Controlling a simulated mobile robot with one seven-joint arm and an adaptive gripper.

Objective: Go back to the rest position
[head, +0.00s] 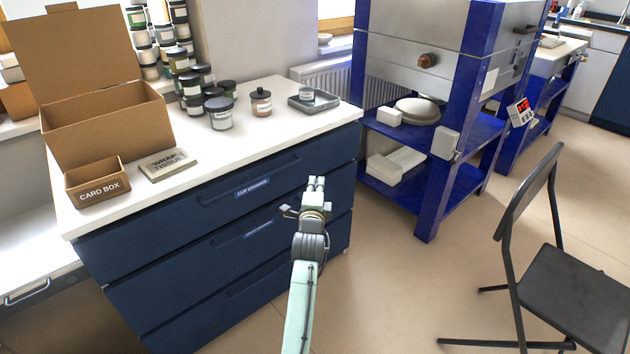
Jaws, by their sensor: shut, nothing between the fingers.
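My gripper (316,184) is in the middle of the head view, at the end of my pale green arm. It is shut and empty, with its fingers pointing away from me. It shows in front of the dark blue drawer unit (215,255), near the right end of the drawer fronts. Nothing is seen touching it. The gap between it and the drawer fronts is hard to judge.
The white countertop (135,210) holds a large open carton (110,125), a small card box (97,182), a wrap tissue pack (168,164), jars (219,112) and a grey tray (313,102). A blue kiln stand (436,190) and black chair (560,290) stand right. Floor between is clear.

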